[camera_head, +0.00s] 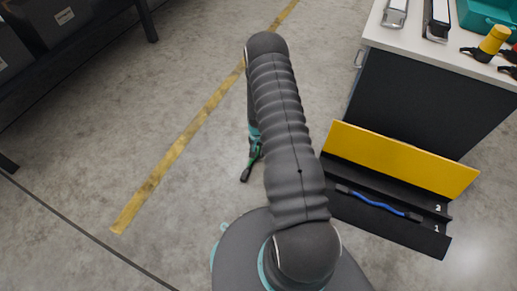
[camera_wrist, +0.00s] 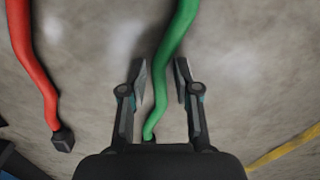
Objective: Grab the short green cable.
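In the wrist view, a green cable (camera_wrist: 173,45) runs from the top edge down between the fingers of my gripper (camera_wrist: 159,72). Its lower end goes out of sight at the gripper's body. My gripper is open, with a finger on each side of the cable and a gap on both sides. I cannot tell how far below the fingertips the cable lies. Whether this cable is the short one cannot be told here.
A blue cable (camera_head: 372,201) lies in a black, yellow-backed rack (camera_head: 400,158) numbered 1 and 2. A white-topped bench (camera_head: 412,47) stands behind it.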

